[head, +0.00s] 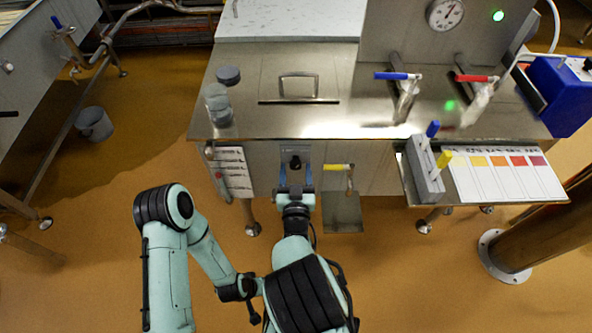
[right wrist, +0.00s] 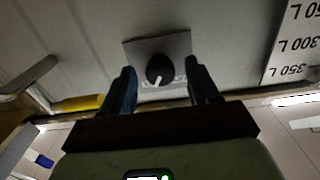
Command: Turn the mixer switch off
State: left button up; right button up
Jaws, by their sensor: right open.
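The mixer switch is a black round knob (right wrist: 160,69) with a white pointer mark, on a grey plate (right wrist: 176,45) on the vat's front panel. In the right wrist view, which is upside down, the mark points down and slightly left. In the head view the knob (head: 295,162) shows just beyond my right gripper (head: 296,178). My right gripper is open, its two blue fingers (right wrist: 161,88) apart on either side of the knob, with nothing between them clearly touched. Whether the fingertips reach the plate I cannot tell.
A yellow-handled valve (head: 337,167) sits right of the switch, a volume label (head: 234,172) left. Above is the steel vat top (head: 340,112) with blue (head: 393,76) and red (head: 474,78) valve handles. A pen holder (head: 424,172) and colour chart stand right.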

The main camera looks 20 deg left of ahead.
jog(key=shift+w+a, duration=0.1)
jog(key=shift+w, duration=0.35)
jog(key=shift+c, duration=0.2)
jog(key=c, duration=1)
